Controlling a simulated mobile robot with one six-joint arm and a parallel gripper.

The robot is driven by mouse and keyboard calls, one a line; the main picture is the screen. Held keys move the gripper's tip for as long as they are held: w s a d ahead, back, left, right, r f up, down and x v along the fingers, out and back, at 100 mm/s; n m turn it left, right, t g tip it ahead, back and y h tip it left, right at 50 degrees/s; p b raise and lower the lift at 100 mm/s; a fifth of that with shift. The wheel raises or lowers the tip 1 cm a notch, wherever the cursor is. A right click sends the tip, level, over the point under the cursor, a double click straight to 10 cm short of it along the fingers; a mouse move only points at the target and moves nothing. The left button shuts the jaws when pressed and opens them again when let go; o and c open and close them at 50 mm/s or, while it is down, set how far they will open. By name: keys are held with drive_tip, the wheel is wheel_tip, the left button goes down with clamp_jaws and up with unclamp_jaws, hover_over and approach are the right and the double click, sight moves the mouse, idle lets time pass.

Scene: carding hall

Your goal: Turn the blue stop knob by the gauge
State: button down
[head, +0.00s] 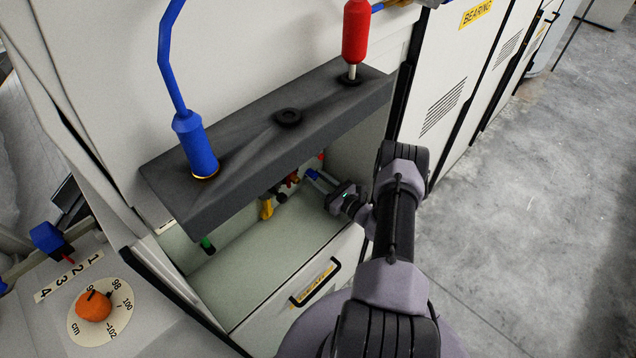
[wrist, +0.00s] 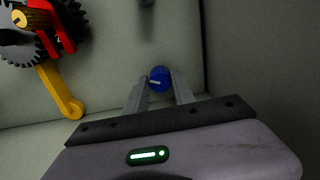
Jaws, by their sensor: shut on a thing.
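The blue knob (wrist: 160,79) shows in the wrist view on the pale back wall of a recess, with a light line across its face. My gripper (wrist: 161,88) has its two fingers on either side of the knob and is shut on it. In the head view my gripper (head: 322,181) reaches into the recess under a dark shelf. I see no gauge for certain beside the knob.
In the wrist view a dark gear (wrist: 22,48), a red part and a yellow lever (wrist: 58,90) are left of the knob. An orange knob (head: 93,306) sits on a numbered dial at lower left. Floor at right is clear.

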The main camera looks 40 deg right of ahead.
drive_tip(key=shift+m, duration=0.5)
drive_tip(key=c, duration=1.1)
unclamp_jaws()
drive_tip(key=shift+o, duration=0.2)
drive_tip(key=s+d+p, duration=0.1)
drive_tip(key=s+p, duration=0.3)
drive_tip(key=s, duration=1.3)
drive_tip(key=shift+s+d, duration=0.2)
